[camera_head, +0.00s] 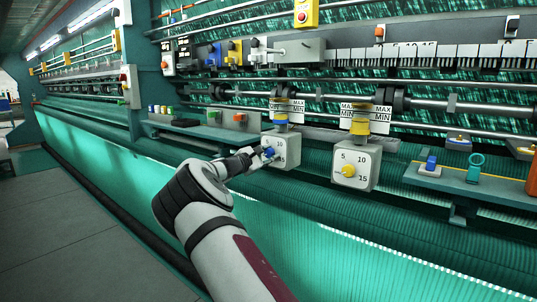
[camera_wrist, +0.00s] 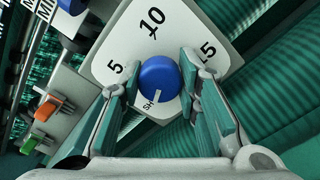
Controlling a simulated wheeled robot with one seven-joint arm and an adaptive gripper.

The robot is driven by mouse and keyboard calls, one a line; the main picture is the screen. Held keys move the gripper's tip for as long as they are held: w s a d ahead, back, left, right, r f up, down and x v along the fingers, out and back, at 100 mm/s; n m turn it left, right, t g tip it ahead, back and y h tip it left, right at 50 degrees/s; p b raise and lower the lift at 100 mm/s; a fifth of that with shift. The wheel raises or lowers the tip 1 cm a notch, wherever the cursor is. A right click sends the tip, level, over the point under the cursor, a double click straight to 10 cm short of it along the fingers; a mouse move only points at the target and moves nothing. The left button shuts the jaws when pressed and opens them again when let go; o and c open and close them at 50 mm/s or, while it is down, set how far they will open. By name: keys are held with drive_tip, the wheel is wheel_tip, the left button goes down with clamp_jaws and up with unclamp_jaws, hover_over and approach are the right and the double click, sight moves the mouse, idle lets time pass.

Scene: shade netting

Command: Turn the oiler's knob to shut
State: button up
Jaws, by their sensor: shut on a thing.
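The oiler with the blue knob is a pale square box (camera_head: 287,153) on the machine's front rail, with a dial plate (camera_wrist: 205,30) marked 5, 10 and 15. Its round blue knob (camera_head: 269,152) also shows in the wrist view (camera_wrist: 160,75). A pale line at the knob's lower edge lies beside the letters "SH"; the rest of that word is hidden. My gripper (camera_head: 262,156) reaches the box from the left front. In the wrist view its two green-padded fingers (camera_wrist: 158,86) stand on either side of the knob, shut on it.
A similar oiler with a yellow knob (camera_head: 348,171) stands close to the right. A ledge with orange and green switches (camera_head: 240,117) lies to the left. Teal netting (camera_head: 300,225) spreads below. A shelf with small parts (camera_head: 470,180) is at the right.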

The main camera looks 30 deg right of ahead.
drive_tip(key=shift+f+n, duration=0.1)
drive_tip(key=shift+n, duration=0.4)
drive_tip(key=o, duration=1.2)
drive_tip(key=shift+a, duration=0.15)
drive_tip(key=v, duration=1.1)
drive_tip(key=shift+s+a, duration=0.15)
drive_tip(key=shift+a, duration=0.25)
